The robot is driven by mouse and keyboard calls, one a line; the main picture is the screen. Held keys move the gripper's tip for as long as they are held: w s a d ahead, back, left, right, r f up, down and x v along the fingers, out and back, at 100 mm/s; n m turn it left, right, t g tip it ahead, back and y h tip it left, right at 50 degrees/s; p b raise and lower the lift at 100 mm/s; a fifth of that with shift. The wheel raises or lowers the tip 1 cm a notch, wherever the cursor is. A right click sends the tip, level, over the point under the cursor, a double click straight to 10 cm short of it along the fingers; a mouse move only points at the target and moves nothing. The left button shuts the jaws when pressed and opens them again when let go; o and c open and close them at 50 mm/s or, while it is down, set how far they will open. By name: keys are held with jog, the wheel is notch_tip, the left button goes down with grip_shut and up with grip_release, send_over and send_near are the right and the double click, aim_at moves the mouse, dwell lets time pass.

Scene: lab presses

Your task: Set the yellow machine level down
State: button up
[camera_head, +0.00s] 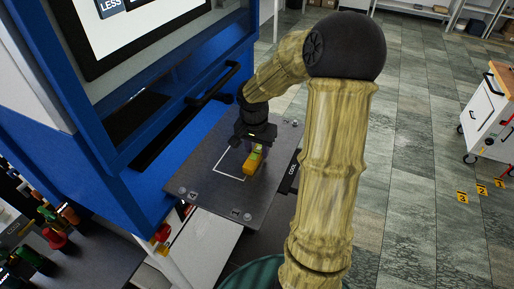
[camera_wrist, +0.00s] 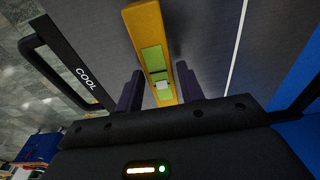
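The yellow machine level (camera_head: 253,163) with a green-yellow face is at the grey plate of the blue press, by the white outlined square (camera_head: 231,164). My gripper (camera_head: 258,147) points down over its far end. In the wrist view the level (camera_wrist: 150,40) runs from the top edge down between my two dark fingers (camera_wrist: 160,85), which sit close along both its sides. My gripper appears shut on it. I cannot tell whether the level's underside touches the plate (camera_head: 205,184).
The blue press (camera_head: 180,165) with a screen (camera_head: 135,30) and a black handle stands directly behind the plate. A black COOL handle (camera_wrist: 70,68) borders the plate's right side. Bolts sit at the plate corners. A white cart (camera_head: 490,115) stands on the tiled floor at right.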

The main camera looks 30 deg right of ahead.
aim_at(255, 155)
jog(key=shift+o, duration=0.9)
jog(key=shift+r, duration=0.15)
notch_tip(255, 155, up, 12)
jog(key=a+b, duration=0.1)
jog(key=shift+s, duration=0.4)
jog(key=shift+a, duration=0.15)
jog(key=s+a+f+n+t, duration=0.1)
jog(key=s+a+f+n, duration=0.4)
jog(key=a, duration=0.1)
jog(key=s+a+f+n+y, duration=0.1)
jog(key=s+a+f+n, duration=0.4)
jog(key=s+a+f, duration=0.1)
jog(key=shift+s+a+f+t, duration=0.15)
jog(key=shift+s+f+t, duration=0.15)
jog(key=shift+t, duration=0.1)
